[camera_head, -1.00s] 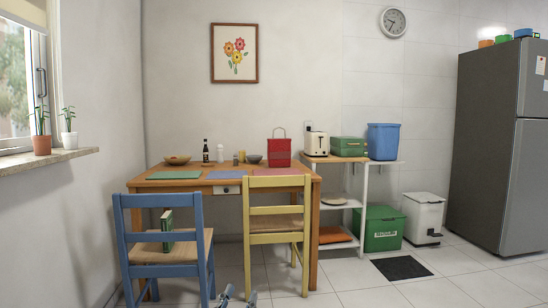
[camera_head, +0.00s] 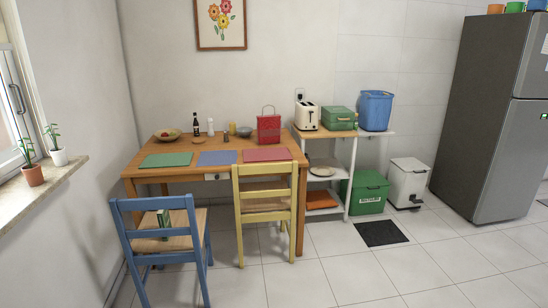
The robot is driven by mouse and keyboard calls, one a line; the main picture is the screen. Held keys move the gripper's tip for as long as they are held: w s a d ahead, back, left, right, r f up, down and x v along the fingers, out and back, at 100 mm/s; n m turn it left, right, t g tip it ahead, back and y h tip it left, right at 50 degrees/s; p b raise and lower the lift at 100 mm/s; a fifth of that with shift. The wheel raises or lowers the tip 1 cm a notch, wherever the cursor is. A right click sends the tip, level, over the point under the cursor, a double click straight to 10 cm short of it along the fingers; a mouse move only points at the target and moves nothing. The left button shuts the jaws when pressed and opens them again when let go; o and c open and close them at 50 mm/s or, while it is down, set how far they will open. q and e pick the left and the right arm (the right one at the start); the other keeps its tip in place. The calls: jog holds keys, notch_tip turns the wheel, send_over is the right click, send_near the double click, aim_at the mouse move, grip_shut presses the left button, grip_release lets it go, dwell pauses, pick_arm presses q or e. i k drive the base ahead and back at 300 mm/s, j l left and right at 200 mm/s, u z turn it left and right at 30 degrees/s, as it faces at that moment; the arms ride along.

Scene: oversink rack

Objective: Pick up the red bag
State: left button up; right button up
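The red bag (camera_head: 269,130) stands upright at the back right of the wooden table (camera_head: 171,173), with its thin handle up. It is behind the red placemat (camera_head: 267,154) and to the right of a small grey bowl (camera_head: 244,131). Nothing covers the bag from this view. Neither of my grippers shows in the head view now.
A yellow chair (camera_head: 264,190) and a blue chair (camera_head: 160,203) stand at the table's front. A white shelf with a toaster (camera_head: 307,115) and green box (camera_head: 339,118) stands right of the table.

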aim_at(268, 126)
jog(key=i+z, duration=0.1)
jog(key=i, duration=0.3)
jog(key=i+j+z, duration=0.15)
jog(key=i, duration=0.3)
jog(key=i+j+z, duration=0.1)
jog(key=i, duration=0.3)
jog(key=i+l+z, duration=0.1)
jog(key=i+z, duration=0.2)
jog(key=i, duration=0.35)
jog(key=i+j+z, duration=0.1)
jog(key=i+z, duration=0.15)
jog(key=i, duration=0.4)
jog(key=i+l+u, duration=0.15)
jog(key=i+u, duration=0.3)
jog(key=i+l+u, duration=0.45)
jog(key=i+j, duration=0.05)
jog(key=j, duration=0.05)
